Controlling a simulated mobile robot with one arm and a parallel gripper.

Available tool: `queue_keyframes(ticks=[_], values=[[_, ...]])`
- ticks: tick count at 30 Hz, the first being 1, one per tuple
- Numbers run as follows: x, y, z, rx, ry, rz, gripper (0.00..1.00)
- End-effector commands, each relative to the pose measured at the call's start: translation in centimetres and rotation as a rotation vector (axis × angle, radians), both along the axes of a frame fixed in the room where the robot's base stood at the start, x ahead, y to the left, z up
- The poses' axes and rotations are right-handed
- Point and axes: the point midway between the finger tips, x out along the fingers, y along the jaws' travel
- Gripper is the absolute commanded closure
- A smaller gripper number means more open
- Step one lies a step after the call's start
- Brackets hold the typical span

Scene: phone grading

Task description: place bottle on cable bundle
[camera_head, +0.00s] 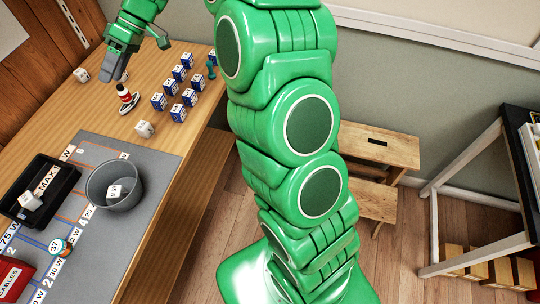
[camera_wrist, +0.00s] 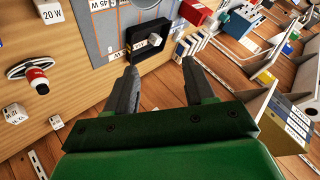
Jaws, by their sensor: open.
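A small red and white bottle (camera_head: 125,95) with a dark top stands on the wooden table in the head view, on or against a flat dark and pale piece that looks like the cable bundle (camera_head: 129,106). In the wrist view the bottle (camera_wrist: 38,80) shows at the left, over the dark, pale-ended bundle (camera_wrist: 17,71). Whether it rests fully on the bundle is hard to tell. My gripper (camera_head: 114,78) is above the table, just up and left of the bottle in the head view. In the wrist view my gripper (camera_wrist: 160,74) is open, with nothing between its fingers.
Several blue and white boxes (camera_head: 178,112) stand right of the bottle. White cubes (camera_head: 145,129) lie nearby. A grey mat (camera_head: 150,165) holds a grey bowl (camera_head: 97,190) and a black tray (camera_head: 12,209). A red box (camera_head: 12,276) stands at the lower left.

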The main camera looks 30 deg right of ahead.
Motion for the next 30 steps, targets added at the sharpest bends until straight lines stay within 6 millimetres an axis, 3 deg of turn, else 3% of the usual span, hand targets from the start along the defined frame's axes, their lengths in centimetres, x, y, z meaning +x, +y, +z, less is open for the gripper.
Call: queue_keyframes(ticks=[12,30], values=[[-9.9,-3.1,2.6,-0.241,0.123,-0.123,0.46],[-23.7,-10.1,2.9,-0.598,0.233,-0.405,0.46]])
